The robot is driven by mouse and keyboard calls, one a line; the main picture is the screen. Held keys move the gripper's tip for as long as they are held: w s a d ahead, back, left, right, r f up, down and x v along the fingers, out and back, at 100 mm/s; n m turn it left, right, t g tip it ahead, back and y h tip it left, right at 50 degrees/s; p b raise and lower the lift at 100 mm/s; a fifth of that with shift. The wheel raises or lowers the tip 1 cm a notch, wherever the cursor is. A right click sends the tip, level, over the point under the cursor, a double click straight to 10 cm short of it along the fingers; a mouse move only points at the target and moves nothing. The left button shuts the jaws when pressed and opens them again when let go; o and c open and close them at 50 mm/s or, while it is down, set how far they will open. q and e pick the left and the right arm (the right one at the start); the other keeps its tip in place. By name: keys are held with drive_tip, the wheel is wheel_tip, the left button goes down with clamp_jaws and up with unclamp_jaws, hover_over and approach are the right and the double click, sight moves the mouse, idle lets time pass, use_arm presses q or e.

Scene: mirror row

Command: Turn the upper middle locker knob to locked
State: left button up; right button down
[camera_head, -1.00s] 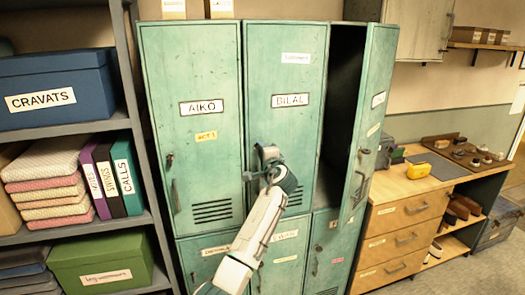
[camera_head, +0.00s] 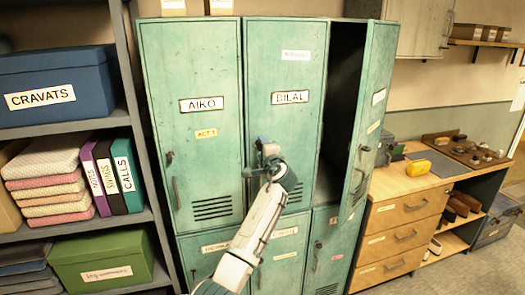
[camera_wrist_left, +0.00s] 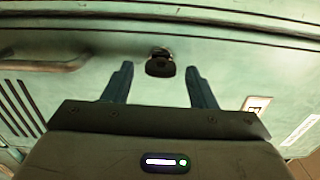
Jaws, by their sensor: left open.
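The upper middle locker (camera_head: 285,70) is the green door labelled BILAL, and it is closed. In the head view my left gripper (camera_head: 258,159) is at the left edge of this door, over the knob area, and hides the knob there. In the left wrist view the dark knob (camera_wrist_left: 160,65) shows between the two finger tips of my open left gripper (camera_wrist_left: 159,80). A gap shows on each side, so the fingers are not closed on it. Whether the tips reach past the knob is hard to tell. My right gripper is not in view.
The upper right locker door (camera_head: 372,115) stands open, jutting toward me. The AIKO locker (camera_head: 205,70) at left is closed. A shelf with a blue CRAVATS box (camera_head: 55,85) stands at the left. A wooden drawer unit (camera_head: 405,215) stands at the right.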

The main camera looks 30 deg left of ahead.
use_arm(q)
drive_tip(key=b+v, duration=0.4)
drive_tip(key=v, duration=0.6)
drive_tip(key=shift+s+d, duration=0.25)
drive_tip(key=shift+s, duration=0.05)
